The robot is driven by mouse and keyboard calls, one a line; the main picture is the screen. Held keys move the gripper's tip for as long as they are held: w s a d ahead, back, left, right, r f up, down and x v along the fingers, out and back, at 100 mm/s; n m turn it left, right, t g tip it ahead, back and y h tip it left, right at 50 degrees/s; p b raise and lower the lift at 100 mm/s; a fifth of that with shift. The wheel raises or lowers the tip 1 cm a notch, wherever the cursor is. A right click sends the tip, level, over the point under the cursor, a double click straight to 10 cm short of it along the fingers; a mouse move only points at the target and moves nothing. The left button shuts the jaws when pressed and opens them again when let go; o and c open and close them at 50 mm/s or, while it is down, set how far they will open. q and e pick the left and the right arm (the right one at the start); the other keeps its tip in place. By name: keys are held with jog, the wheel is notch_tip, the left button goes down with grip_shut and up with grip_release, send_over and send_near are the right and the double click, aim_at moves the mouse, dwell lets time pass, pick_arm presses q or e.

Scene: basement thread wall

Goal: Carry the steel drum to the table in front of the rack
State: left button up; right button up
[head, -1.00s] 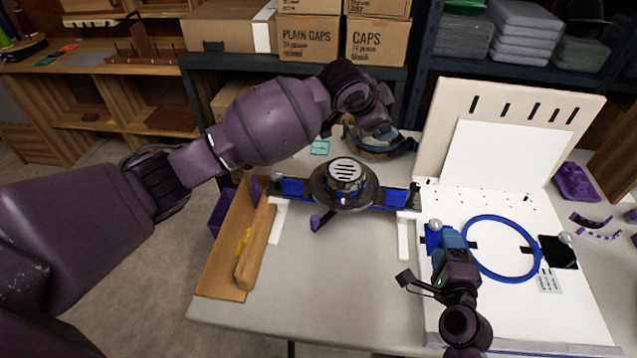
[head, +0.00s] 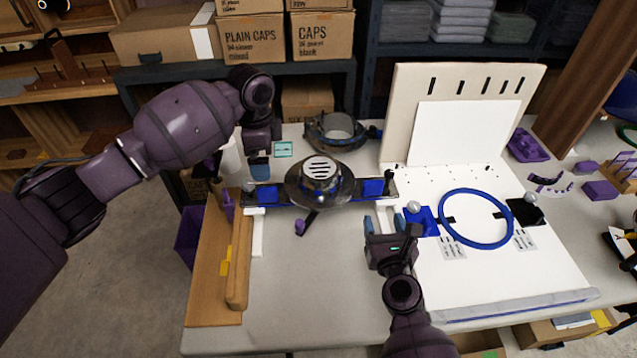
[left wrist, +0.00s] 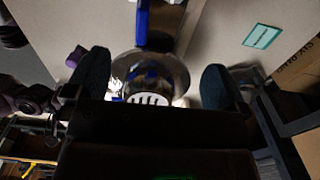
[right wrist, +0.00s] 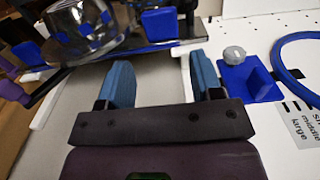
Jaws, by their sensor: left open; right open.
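The steel drum (head: 320,178), a shiny round metal piece with a slotted top and wide rim, sits mid-bar on a dark bar with blue blocks (head: 265,191). The bar rests on white rails on the grey table (head: 300,290). My left gripper (head: 259,168) is open and empty, left of and behind the drum. In the left wrist view the drum (left wrist: 150,75) shows beyond and between its fingers (left wrist: 152,88), apart from them. My right gripper (head: 384,222) is open and empty, just in front of the bar's right end. The drum (right wrist: 85,30) is partly cut off in the right wrist view.
A white board (head: 500,265) with a blue ring (head: 476,218) lies at right, with an upright panel (head: 455,120) behind. A dark ring-shaped device (head: 335,130) stands behind the drum. Wooden strips (head: 237,265) line the left edge. The table front is clear. Boxes (head: 320,35) stand on shelving behind.

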aim_at(268, 188)
pick_arm(q)
notch_tip(268, 188, down, 11)
jog(key=shift+r, duration=0.1)
pick_arm(e)
jog(key=w, duration=0.7)
jog(key=w+a, duration=0.1)
jog(key=w, duration=0.2)
jog(key=shift+w+a, duration=0.1)
jog(key=shift+w, duration=0.3)
pick_arm(q)
jog(key=shift+c, duration=0.5)
pick_arm(e)
jog(key=shift+c, duration=0.4)
